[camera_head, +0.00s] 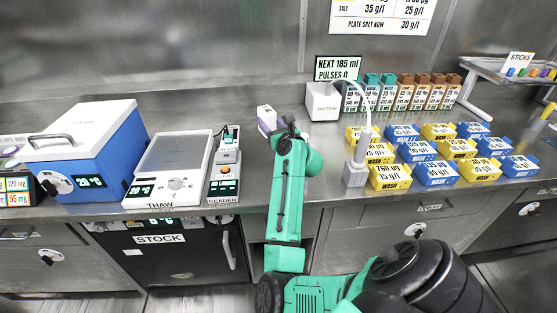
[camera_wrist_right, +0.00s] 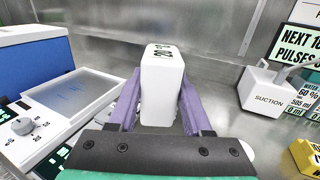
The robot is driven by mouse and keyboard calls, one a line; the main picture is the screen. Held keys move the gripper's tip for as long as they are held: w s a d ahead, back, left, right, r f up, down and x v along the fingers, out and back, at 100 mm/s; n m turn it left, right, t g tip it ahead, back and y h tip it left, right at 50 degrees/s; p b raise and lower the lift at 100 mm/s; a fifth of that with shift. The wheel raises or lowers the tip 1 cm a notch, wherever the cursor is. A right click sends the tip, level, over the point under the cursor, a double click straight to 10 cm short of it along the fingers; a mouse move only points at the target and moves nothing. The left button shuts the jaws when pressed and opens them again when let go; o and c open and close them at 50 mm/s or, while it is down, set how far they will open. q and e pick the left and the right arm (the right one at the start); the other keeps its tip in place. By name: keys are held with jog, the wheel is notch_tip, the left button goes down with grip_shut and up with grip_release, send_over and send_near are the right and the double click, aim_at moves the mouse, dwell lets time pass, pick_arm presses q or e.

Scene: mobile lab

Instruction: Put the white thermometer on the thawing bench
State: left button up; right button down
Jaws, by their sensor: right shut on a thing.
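My right gripper (camera_head: 271,125) is shut on the white thermometer (camera_head: 265,112), a small upright white block. In the right wrist view the purple fingers (camera_wrist_right: 160,100) clasp the thermometer (camera_wrist_right: 162,75) from both sides, and dark digits show on its top. The thawing bench (camera_head: 160,190), a white unit labelled THAW with a flat grey plate, stands on the counter to the left of the gripper. It also shows at the left of the right wrist view (camera_wrist_right: 38,140). My left gripper is not in view.
A reader (camera_head: 224,180) stands between the thawing bench and my right arm. A blue box with a white lid (camera_head: 100,150) is left of the bench. The suction unit (camera_head: 322,102), bottles, and yellow and blue blocks (camera_head: 390,178) are to the right. The bench plate looks clear.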

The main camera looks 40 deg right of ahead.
notch_tip(320, 180, down, 18)
jog(key=b, duration=0.5)
jog(key=shift+f, duration=0.2)
jog(key=shift+a+r, duration=0.1)
jog(key=shift+c, duration=1.7)
grip_release()
jog(key=v, duration=1.2)
